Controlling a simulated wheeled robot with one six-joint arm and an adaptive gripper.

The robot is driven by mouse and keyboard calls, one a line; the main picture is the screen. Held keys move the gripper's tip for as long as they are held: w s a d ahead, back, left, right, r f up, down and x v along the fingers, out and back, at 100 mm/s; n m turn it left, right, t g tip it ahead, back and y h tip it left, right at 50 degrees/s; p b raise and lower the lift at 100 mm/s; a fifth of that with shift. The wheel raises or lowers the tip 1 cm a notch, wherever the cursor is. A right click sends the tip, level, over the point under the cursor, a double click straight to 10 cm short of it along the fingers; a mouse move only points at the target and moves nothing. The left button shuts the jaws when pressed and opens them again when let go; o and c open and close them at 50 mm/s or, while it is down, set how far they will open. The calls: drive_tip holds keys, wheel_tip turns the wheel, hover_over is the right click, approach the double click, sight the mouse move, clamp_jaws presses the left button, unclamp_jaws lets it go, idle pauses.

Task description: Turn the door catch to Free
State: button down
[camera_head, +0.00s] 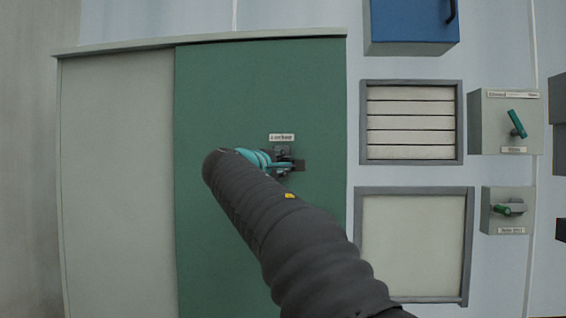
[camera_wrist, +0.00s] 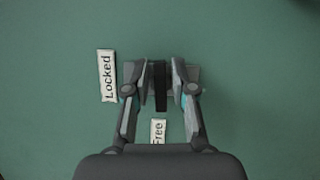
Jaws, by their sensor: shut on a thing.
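The door catch is a dark lever (camera_wrist: 160,84) on a grey base plate, fixed to the green door (camera_wrist: 250,110). In the wrist view my gripper (camera_wrist: 161,76) has one finger on each side of the lever and is shut on it. A "Locked" label (camera_wrist: 107,76) is left of the catch and a "Free" label (camera_wrist: 158,132) is below it; the lever's lower end points toward "Free". In the head view the catch (camera_head: 299,166) shows just past my gripper (camera_head: 284,163), partly hidden by it. A small label (camera_head: 282,137) sits above it.
A grey panel (camera_head: 118,180) is left of the green door. To the right are a louvred vent (camera_head: 410,122), a pale framed panel (camera_head: 413,245), a blue box (camera_head: 408,25) and two grey boxes with green handles (camera_head: 516,124) (camera_head: 508,209). My arm crosses the door's lower right.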

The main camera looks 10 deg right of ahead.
drive_tip(key=shift+f+m, duration=0.1)
drive_tip(key=shift+m, duration=0.4)
drive_tip(key=c, duration=1.2)
unclamp_jaws()
drive_tip(key=v, duration=1.2)
drive_tip(key=shift+r, duration=0.2)
